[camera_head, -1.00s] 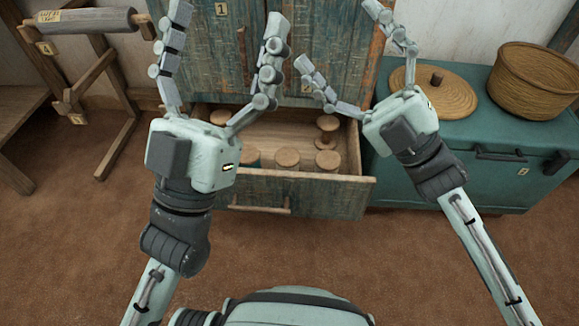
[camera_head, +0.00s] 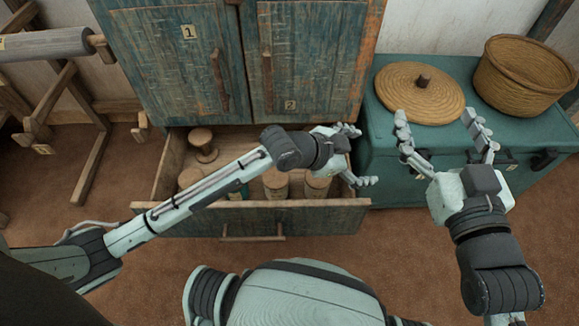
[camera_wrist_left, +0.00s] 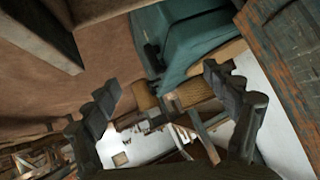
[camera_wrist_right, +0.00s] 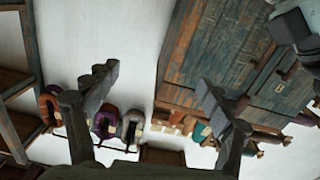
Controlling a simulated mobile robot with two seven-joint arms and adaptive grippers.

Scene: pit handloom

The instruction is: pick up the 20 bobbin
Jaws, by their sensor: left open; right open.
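Several wooden bobbins stand in the open drawer (camera_head: 300,222) of the cabinet. One bobbin (camera_head: 203,143) is at the back left; others, such as this bobbin (camera_head: 275,183) and another (camera_head: 317,186), stand along the front. I cannot read a 20 on any of them. My left gripper (camera_head: 362,155) is open and empty at the drawer's right end, right of the front bobbins; its fingers also show apart in the left wrist view (camera_wrist_left: 163,80). My right gripper (camera_head: 435,118) is open and empty in front of the teal chest. My left forearm crosses above the drawer and hides part of it.
The cabinet doors (camera_head: 175,60) above the drawer are closed. The teal chest (camera_head: 400,180) stands close on the right, with a round woven lid (camera_head: 420,92) and a basket (camera_head: 525,75) on top. A wooden stand with a roller (camera_head: 45,45) is at left. The floor in front is clear.

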